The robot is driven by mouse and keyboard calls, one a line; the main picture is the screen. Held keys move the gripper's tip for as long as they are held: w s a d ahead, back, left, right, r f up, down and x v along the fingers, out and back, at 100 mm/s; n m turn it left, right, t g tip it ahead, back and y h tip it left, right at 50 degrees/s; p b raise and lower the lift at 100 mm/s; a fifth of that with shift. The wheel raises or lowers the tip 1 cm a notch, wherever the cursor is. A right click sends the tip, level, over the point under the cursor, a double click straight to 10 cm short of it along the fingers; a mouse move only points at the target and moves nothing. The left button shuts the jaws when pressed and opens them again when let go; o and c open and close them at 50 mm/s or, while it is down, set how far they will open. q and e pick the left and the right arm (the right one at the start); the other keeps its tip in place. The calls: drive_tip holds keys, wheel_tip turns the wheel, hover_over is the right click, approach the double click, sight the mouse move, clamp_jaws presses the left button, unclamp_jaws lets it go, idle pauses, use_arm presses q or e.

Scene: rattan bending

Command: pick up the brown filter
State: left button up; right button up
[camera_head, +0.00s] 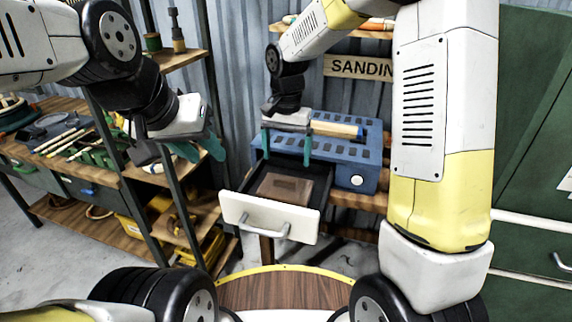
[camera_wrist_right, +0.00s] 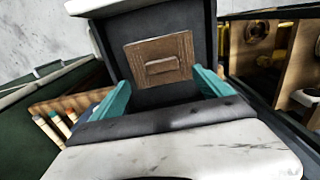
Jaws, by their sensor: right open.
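The brown filter (camera_head: 285,187) lies flat inside an open dark drawer (camera_head: 319,190) with a white front. In the right wrist view the filter (camera_wrist_right: 143,53) is a brown square with a small raised grip bar in its middle. My right gripper (camera_head: 286,147) is open and empty above the drawer, its teal fingers pointing down. In the wrist view its fingertips (camera_wrist_right: 160,78) stand apart on either side of the filter's near edge, without visible contact. My left gripper (camera_head: 199,149) hangs away to the left of the drawer; its finger gap is unclear.
A blue slotted unit (camera_head: 357,177) stands just behind the drawer, with a light cylindrical piece on top. A shelf with tools (camera_head: 75,140) is at the left. Green cabinets (camera_head: 530,110) stand at the right. The drawer's handle (camera_head: 264,225) sticks out in front.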

sight(286, 179)
drive_tip(key=shift+w+a+f, duration=0.25)
drive_tip(key=shift+w+f, duration=0.3)
drive_tip(key=shift+f, duration=0.25)
drive_tip(key=f, duration=0.7)
drive_tip(key=shift+s+d, duration=0.15)
drive_tip(key=shift+s, duration=0.05)
drive_tip(key=shift+r, duration=0.1)
clamp_jaws()
